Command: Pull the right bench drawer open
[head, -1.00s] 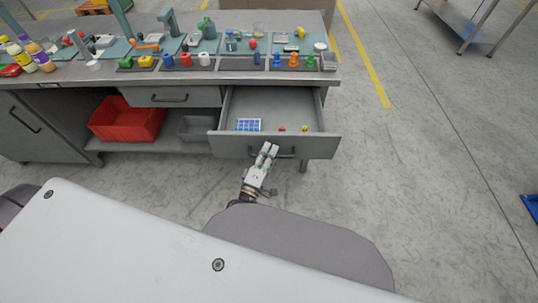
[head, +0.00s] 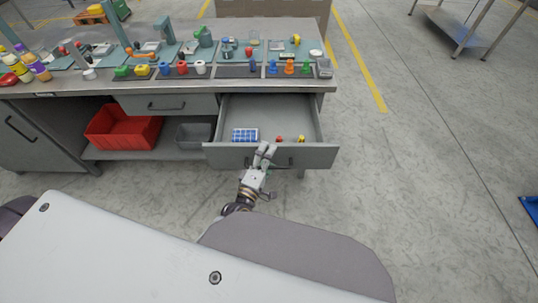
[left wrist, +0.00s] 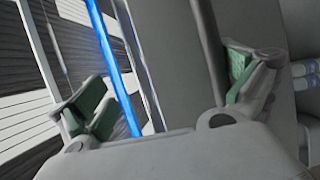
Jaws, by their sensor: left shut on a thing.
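The right bench drawer (head: 221,154) is pulled well out from under the bench top. Its inside shows a blue-and-white patterned box (head: 245,135), a small red item (head: 279,139) and a small yellow item (head: 301,139). The dark bar handle (head: 284,162) is on its front, partly covered by my left gripper. My left gripper (head: 265,150) is at the middle of the drawer front, shut on the handle. In the left wrist view its two green-padded fingers (left wrist: 165,92) stand either side of grey surfaces; the grip itself is hard to make out there. My right gripper is not in view.
The bench top (head: 215,88) carries coloured parts and tools. The left drawer (head: 166,105) is closed. A red bin (head: 122,131) and a grey bin (head: 194,132) sit on the shelf below. Open floor (head: 400,200) lies to the right.

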